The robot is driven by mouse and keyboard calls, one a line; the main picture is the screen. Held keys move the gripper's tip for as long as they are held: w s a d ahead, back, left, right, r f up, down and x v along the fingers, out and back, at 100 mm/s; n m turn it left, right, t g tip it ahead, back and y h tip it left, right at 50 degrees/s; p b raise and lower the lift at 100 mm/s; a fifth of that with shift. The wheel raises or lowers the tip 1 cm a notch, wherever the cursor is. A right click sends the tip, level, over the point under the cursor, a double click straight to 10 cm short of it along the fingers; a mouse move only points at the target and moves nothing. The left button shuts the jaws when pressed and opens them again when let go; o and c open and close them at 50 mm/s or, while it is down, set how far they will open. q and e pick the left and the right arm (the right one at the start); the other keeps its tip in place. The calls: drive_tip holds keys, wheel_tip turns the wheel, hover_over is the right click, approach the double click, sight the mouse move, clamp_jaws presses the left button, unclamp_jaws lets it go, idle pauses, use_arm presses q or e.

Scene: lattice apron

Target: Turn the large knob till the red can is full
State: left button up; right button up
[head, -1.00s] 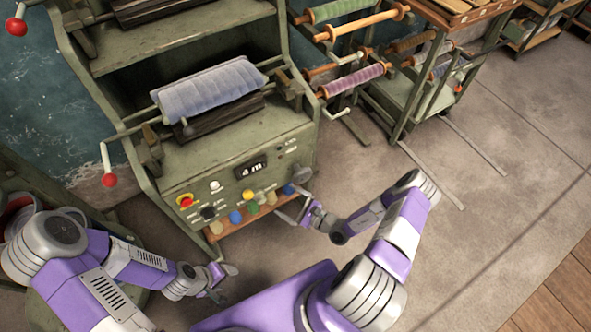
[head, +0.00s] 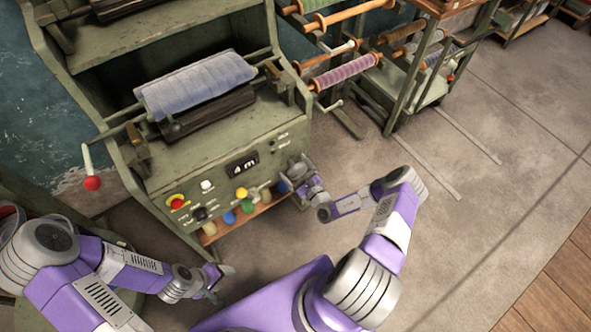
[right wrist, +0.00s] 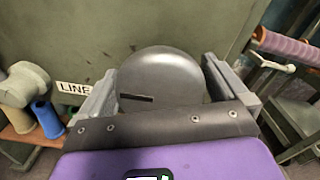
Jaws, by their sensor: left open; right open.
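The large knob (right wrist: 160,72) is a grey round knob with a dark slot at its left, on the green machine's front panel beside a "LINE" label. My right gripper (head: 298,178) is at the panel's right end. In the right wrist view its fingers stand open on either side of the knob, and I cannot tell if they touch it. In the head view the gripper mostly hides the knob. My left gripper (head: 219,279) is open and empty, low in front of the machine. I cannot make out a red can for certain.
The green machine (head: 225,134) carries a blue-grey roll (head: 195,85), a display (head: 242,165) reading "4 m" and several buttons. Coloured spools sit on a low shelf (head: 240,222). A red-ball lever (head: 92,183) juts out left. A rack of rolls stands right. The floor at right is clear.

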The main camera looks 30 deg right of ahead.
drive_tip(key=shift+c, duration=0.5)
drive_tip(key=c, duration=0.7)
drive_tip(key=shift+m, duration=0.3)
